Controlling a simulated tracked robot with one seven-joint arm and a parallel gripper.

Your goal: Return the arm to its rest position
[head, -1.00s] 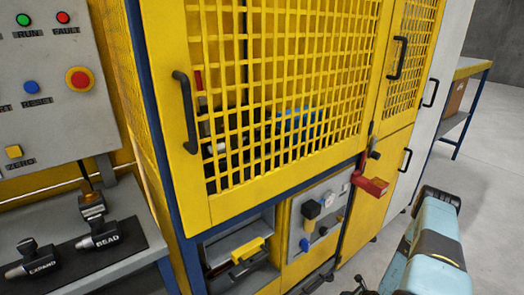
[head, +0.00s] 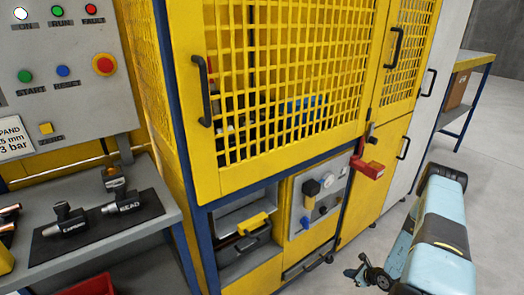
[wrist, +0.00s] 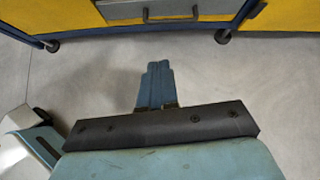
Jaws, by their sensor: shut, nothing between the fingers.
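My gripper (wrist: 157,84) shows in the wrist view with its two blue fingers together and nothing between them. It is over bare grey floor, in front of the base of a yellow cabinet. In the head view my light-blue arm (head: 440,235) is at the lower right, bent and low, apart from the yellow cabinet (head: 190,120). The gripper's fingertips cannot be made out clearly there.
The cabinet has a closed mesh door with a black handle (head: 201,90) and a red lock (head: 368,168) jutting out. A bench (head: 150,240) with tools on a black mat (head: 60,248) stands at the left.

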